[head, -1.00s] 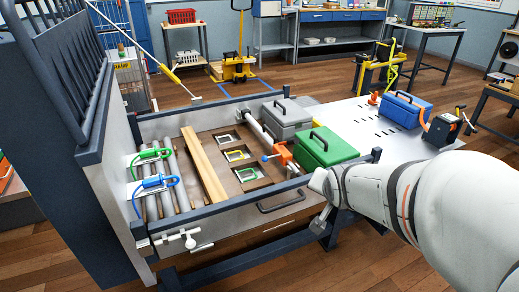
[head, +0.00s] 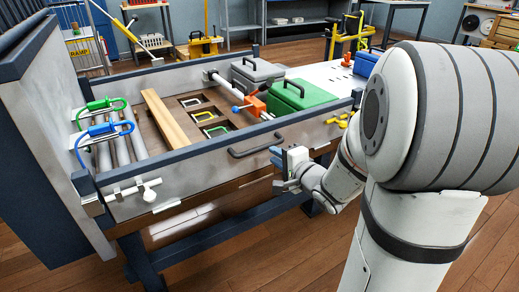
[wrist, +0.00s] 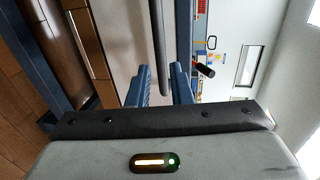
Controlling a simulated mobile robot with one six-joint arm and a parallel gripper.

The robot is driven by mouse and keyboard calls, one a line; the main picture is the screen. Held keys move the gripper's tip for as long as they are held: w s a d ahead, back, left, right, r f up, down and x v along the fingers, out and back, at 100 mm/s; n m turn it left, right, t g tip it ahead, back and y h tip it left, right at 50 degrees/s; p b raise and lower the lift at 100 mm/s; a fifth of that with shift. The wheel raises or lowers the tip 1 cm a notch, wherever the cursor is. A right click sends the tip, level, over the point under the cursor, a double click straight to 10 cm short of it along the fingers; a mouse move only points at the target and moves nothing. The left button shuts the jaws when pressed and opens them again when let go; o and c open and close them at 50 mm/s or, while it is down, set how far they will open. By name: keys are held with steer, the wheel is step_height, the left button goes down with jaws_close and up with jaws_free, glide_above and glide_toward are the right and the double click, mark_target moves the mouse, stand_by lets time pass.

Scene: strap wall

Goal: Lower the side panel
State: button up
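The side panel (head: 215,159) is the grey front wall of the bench tray, with a dark top rail, and it stands upright. A dark bar handle (head: 256,146) is on its outer face; it also shows in the wrist view (wrist: 159,40), running lengthwise ahead between my fingers. A white latch (head: 135,188) sits at the panel's left end. A yellow latch-like piece (head: 340,120) is near its right end. My gripper (head: 276,172) is just below and right of the handle in the head view. Its blue fingers (wrist: 160,80) are apart with nothing gripped.
The tray holds a wooden plank (head: 166,119), a green case (head: 302,95), a grey case (head: 257,70), and green (head: 101,104) and blue (head: 104,130) clamps. Dark bench legs and a lower beam (head: 220,215) are below the panel. The floor in front is clear.

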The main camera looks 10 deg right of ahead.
mark_target(263, 146)
steer(key=w+p, duration=0.1)
steer(key=p, duration=0.1)
steer(key=w+p, duration=0.1)
steer(key=p, duration=0.2)
steer(key=shift+a+r+p, duration=0.1)
steer(key=shift+a+p, duration=0.2)
steer(key=shift+a, duration=0.05)
steer(key=x, duration=0.1)
steer(key=b+x, duration=0.1)
steer(key=x, duration=0.3)
steer(key=shift+w+f+b, duration=0.1)
steer(key=shift+f+b, duration=0.3)
jaws_close()
